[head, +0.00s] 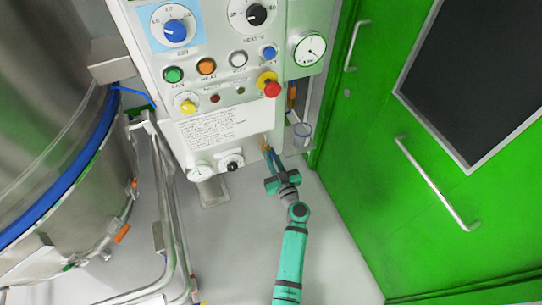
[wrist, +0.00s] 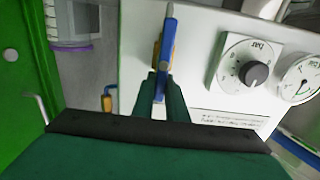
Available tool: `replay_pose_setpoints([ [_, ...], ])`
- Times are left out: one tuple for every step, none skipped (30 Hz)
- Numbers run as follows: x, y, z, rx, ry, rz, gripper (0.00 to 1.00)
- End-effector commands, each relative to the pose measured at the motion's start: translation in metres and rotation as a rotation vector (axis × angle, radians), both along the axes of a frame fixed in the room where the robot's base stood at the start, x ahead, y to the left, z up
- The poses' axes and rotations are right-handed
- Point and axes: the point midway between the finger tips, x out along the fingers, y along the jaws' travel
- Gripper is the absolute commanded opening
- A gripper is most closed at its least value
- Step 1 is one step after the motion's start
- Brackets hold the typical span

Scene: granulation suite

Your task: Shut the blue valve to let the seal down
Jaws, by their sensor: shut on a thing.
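The blue valve (wrist: 166,45) is a thin blue lever with a yellow-orange part beside it, at the side of the white panel in the wrist view. In the head view its small orange and blue parts (head: 266,147) show at the panel's lower right edge, partly hidden by my gripper. My gripper (head: 269,158) reaches up to it from below. In the wrist view my gripper (wrist: 156,88) has its two dark green fingers closed around the lower end of the lever. The lever stands nearly upright in that picture.
The white control panel (head: 215,133) carries knobs, buttons and gauges. A clear cup-like vessel (head: 302,133) is right of the valve. A second yellow and blue fitting (wrist: 107,101) is nearby. A green door (head: 440,110) stands right, a steel vessel (head: 50,110) left. Floor below the panel is open.

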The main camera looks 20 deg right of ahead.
Motion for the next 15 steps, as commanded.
replay_pose_setpoints([
  [-0.0001,-0.0001,0.0000,0.003,0.000,0.000,0.00],
  [-0.0001,-0.0002,0.0000,0.006,0.000,0.000,0.00],
  [-0.0001,-0.0004,0.0000,0.012,0.000,0.000,0.00],
  [-0.0001,-0.0007,0.0000,0.017,0.001,0.000,0.00],
  [-0.0001,-0.0009,0.0000,0.025,0.001,0.000,0.00],
  [-0.0001,-0.0013,0.0000,0.038,0.001,0.000,0.00],
  [0.0001,-0.0016,0.0000,0.049,0.002,0.000,0.00],
  [0.0001,-0.0020,0.0000,0.061,0.002,0.000,0.00],
  [0.0002,-0.0027,0.0000,0.082,0.003,0.000,0.00],
  [0.0003,-0.0032,0.0000,0.098,0.003,0.000,0.00],
  [0.0004,-0.0037,0.0000,0.117,0.004,0.000,0.00],
  [0.0005,-0.0044,0.0000,0.145,0.005,0.000,0.00],
  [0.0007,-0.0051,-0.0001,0.167,0.006,0.001,0.00],
  [0.0008,-0.0057,-0.0001,0.190,0.006,0.001,0.00],
  [0.0009,-0.0065,-0.0004,0.224,0.008,0.002,0.00],
])
